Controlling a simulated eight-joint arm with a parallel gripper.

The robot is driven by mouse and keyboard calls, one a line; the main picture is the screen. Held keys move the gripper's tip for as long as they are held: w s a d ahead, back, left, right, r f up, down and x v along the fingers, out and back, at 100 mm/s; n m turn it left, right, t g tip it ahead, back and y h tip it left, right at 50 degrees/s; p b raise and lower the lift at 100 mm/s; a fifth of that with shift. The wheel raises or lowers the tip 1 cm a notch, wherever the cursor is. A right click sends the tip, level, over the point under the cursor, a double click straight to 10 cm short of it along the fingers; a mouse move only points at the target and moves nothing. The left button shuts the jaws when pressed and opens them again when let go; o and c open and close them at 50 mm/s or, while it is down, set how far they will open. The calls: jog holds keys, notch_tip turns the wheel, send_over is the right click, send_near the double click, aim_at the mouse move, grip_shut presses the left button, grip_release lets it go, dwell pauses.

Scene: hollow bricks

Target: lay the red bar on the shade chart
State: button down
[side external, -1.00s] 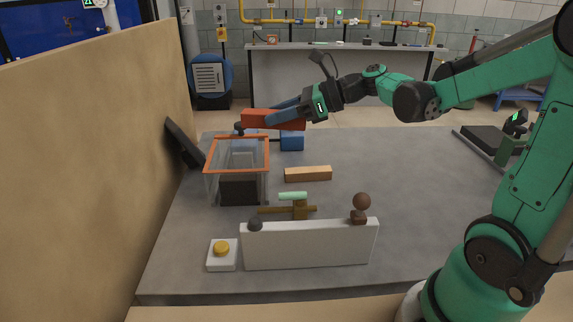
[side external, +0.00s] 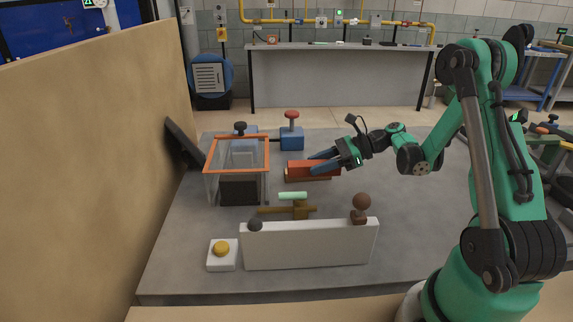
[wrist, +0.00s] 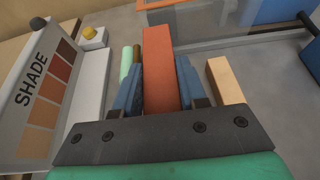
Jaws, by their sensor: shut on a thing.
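My gripper (wrist: 156,88) is shut on the red bar (wrist: 160,65), with one blue finger on each side of it. In the side external view the red bar (side external: 303,168) is held roughly level, overlapping the tan block, and my gripper (side external: 325,164) reaches in from the right. The shade chart (wrist: 48,85), a pale panel with several brown-orange swatches and the word SHADE, is at the left of the wrist view, apart from the bar. The side external view shows a plain white panel (side external: 308,245); no swatches are visible there.
The tan block (wrist: 226,82) lies just right of the bar. An orange-rimmed clear bin (side external: 237,140), a yellow button (side external: 222,248) and a blue block with a red knob (side external: 292,137) stand nearby. The table's right is fairly clear.

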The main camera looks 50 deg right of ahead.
aim_at(318, 199)
jog(key=shift+f, duration=3.4)
jog(key=shift+c, duration=2.4)
grip_release()
jog(key=shift+d, duration=0.1)
